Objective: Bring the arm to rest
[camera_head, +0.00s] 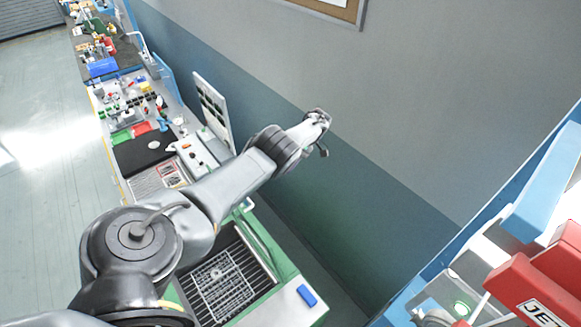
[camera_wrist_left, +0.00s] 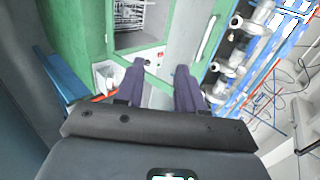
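My left arm reaches from the lower left across the head view, and its gripper (camera_head: 318,122) is held out in the air in front of the wall, beyond the green machine. In the left wrist view the two dark fingers of my left gripper (camera_wrist_left: 161,78) stand apart with nothing between them. The fingers are too small in the head view to make out. My right gripper does not show in either view.
A green machine (camera_head: 288,254) with a metal grate (camera_head: 222,285) is below the arm. A blue block (camera_head: 307,295) lies on its white edge. A cluttered bench (camera_head: 140,150) runs along the wall (camera_head: 420,110) at the left.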

